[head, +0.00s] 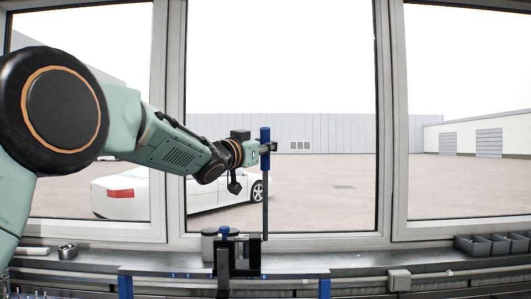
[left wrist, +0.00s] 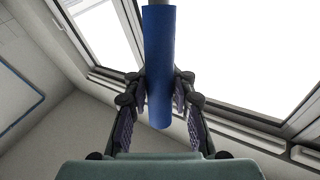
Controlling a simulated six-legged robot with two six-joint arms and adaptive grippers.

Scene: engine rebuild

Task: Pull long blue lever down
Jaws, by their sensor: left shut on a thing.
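The long blue lever (head: 265,135) stands upright in the head view, with a blue grip at the top and a thin grey rod below. The rod runs down to a dark fixture (head: 238,256) on the bench. In the left wrist view the blue grip (left wrist: 158,70) passes between the two fingers (left wrist: 158,95). My right gripper does not show in either view.
A short blue-topped lever (head: 225,232) and grey cylinders (head: 208,243) stand by the fixture, left of the long rod. Grey bins (head: 488,244) sit at the right on the sill. The window frame (head: 383,120) rises behind. Open air surrounds the lever.

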